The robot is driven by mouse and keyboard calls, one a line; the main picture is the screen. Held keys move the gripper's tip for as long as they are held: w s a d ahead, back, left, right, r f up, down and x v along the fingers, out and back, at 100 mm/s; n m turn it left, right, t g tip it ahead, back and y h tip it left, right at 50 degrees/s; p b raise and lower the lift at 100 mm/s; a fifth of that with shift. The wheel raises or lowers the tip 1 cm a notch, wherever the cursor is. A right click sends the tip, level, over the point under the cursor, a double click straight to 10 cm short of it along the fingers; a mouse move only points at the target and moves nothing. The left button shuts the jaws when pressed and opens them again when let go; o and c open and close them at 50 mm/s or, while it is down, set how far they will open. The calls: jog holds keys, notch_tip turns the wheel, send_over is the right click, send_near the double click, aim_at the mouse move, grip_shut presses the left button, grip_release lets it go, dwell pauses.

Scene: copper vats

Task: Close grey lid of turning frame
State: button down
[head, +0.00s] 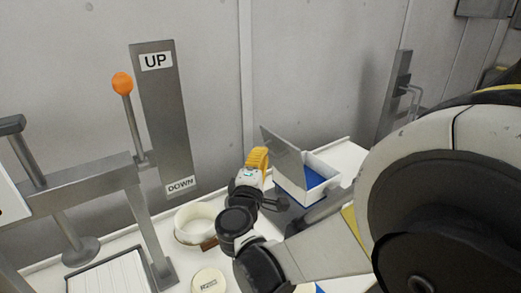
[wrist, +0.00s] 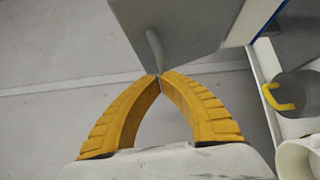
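The grey lid (head: 284,150) stands raised and tilted over a white box with a blue inside (head: 318,178), the turning frame as far as I can tell. In the wrist view the lid (wrist: 185,25) is a flat grey plate with a short rod-like handle (wrist: 154,45). My gripper (wrist: 160,76) has yellow fingers whose tips come together at the end of this handle and appear shut on it. In the head view my gripper (head: 258,158) is at the left side of the lid, and its fingertips are partly hidden.
A lever with an orange knob (head: 122,83) stands by an UP/DOWN plate (head: 157,115) at left. A white ring (head: 196,222) and a round cream disc (head: 209,282) are on the white table. In the wrist view a grey cylinder with a yellow handle (wrist: 279,98) is at right.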

aim_at(273, 138)
jog(key=shift+w+d+r+m+p, duration=0.3)
jog(key=shift+d+r+p, duration=0.1)
jog(key=shift+p, duration=0.15)
jog(key=shift+g, duration=0.3)
jog(key=shift+w+d+r+m+g+p, duration=0.45)
jog(key=shift+d+r+p, duration=0.25)
jog(key=shift+p, duration=0.5)
jog(key=d+p, duration=0.1)
jog(key=w+d+r+m+g+p, duration=0.1)
jog(key=w+d+r+m+g+y+p, duration=0.1)
jog(key=p, duration=0.1)
jog(key=shift+w+d, duration=0.1)
jog(key=shift+d, duration=0.2)
jog(key=w+d+f+m+g+y, duration=0.3)
jog(key=w+d+f+g+y, duration=0.1)
jog(key=d, duration=0.3)
jog(key=w+d+f+m+g+y, duration=0.3)
jog(key=w+d+f, duration=0.3)
jog(key=d, duration=0.2)
jog(key=shift+w+g+y, duration=0.25)
jog(key=shift+g+y, duration=0.2)
jog(key=shift+y, duration=0.25)
jog(key=shift+d, duration=0.1)
